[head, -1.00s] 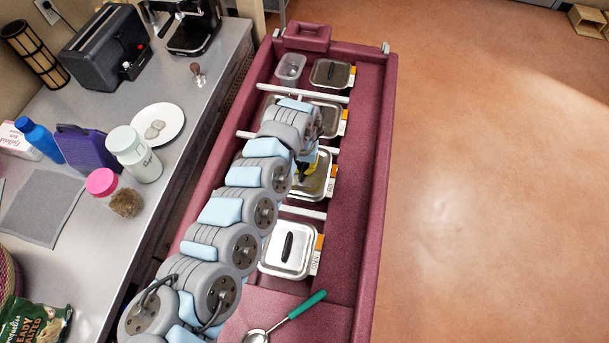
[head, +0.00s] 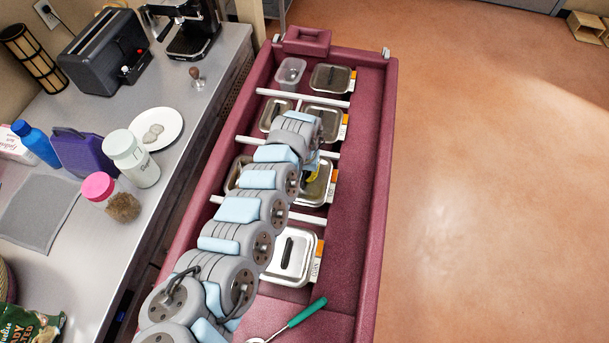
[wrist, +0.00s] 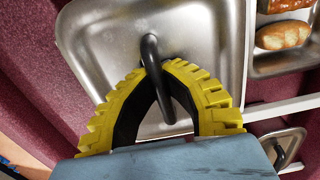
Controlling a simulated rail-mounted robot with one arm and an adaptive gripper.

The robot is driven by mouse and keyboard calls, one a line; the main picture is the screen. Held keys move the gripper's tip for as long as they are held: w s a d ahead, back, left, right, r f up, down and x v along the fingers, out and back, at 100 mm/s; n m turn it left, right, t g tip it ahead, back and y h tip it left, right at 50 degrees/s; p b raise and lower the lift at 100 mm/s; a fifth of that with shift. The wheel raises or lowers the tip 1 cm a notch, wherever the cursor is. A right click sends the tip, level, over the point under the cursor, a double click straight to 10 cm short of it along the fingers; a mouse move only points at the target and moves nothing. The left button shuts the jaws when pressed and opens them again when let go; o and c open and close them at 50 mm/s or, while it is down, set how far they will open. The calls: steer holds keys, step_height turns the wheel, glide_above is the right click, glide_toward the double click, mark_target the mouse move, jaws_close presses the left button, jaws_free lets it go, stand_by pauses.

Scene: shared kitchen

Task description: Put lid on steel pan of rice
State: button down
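In the wrist view a steel lid (wrist: 210,40) with a black loop handle (wrist: 150,48) fills the middle. My gripper (wrist: 156,68) has its yellow fingers closed in on the handle from both sides, and the handle passes between the tips. In the head view my gripper (head: 312,172) is low over a steel lid or pan (head: 318,190) in the maroon cart, partly hidden by my arm. I cannot tell whether the lid rests on a pan or is lifted. I see no rice, and the labels are too small to read surely.
White dividers (head: 320,155) separate the rows. Browned food pieces (wrist: 284,36) lie in an uncovered pan beside the lid. A green-handled spoon (head: 306,312) lies at the near end.

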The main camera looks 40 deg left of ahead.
mark_target(305, 173)
steer(key=shift+f, duration=0.55)
steer(key=c, duration=1.2)
jaws_free()
steer(key=shift+c, duration=0.2)
step_height(305, 173, up, 13)
steer(key=shift+w, duration=0.1)
